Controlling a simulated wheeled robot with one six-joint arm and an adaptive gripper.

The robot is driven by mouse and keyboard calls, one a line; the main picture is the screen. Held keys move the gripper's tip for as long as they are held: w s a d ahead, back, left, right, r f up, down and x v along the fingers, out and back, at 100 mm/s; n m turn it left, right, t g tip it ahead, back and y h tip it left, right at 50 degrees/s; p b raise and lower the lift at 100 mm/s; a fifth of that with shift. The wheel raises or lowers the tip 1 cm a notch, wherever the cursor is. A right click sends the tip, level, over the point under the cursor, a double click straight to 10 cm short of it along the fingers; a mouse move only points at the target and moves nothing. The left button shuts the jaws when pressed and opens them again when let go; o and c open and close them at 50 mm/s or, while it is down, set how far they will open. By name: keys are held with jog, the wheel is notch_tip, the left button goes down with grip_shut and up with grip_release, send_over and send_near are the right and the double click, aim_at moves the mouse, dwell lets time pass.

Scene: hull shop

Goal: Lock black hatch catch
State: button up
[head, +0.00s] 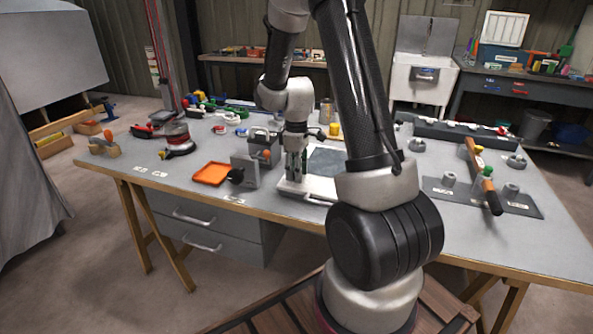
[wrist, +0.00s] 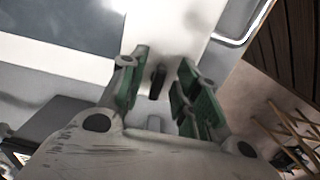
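A white-framed hatch (head: 318,187) with a dark grey panel (head: 328,160) lies on the workbench, and its white frame (wrist: 178,28) and dark panel (wrist: 60,22) also fill the upper left of the wrist view. A small black catch (wrist: 158,82) stands out from the white frame, between my fingers in the wrist view. My gripper (head: 296,178) points down over the left part of the hatch. Its green-padded fingers are open (wrist: 165,90), one on each side of the catch with visible gaps. The catch is hidden from the head view.
A grey block with a black knob (head: 237,176) and an orange tray (head: 211,174) stand left of my gripper. A dark mat (head: 435,190) with grey fittings and a long-handled tool (head: 481,172) lie on the right. The bench front edge is close to the hatch.

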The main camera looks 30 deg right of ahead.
grip_shut()
jog(key=shift+m, duration=0.4)
jog(key=m, duration=0.3)
jog(key=shift+s+a+m, duration=0.1)
jog(key=shift+a+m, duration=0.1)
jog(key=shift+m, duration=0.2)
jog(key=m, duration=0.4)
jog(key=shift+a, duration=0.25)
jog(key=m, duration=0.5)
jog(key=shift+a, duration=0.2)
jog(key=m, duration=0.4)
jog(key=shift+w+a, duration=0.15)
jog(key=shift+w, duration=0.05)
jog(key=shift+m, duration=0.3)
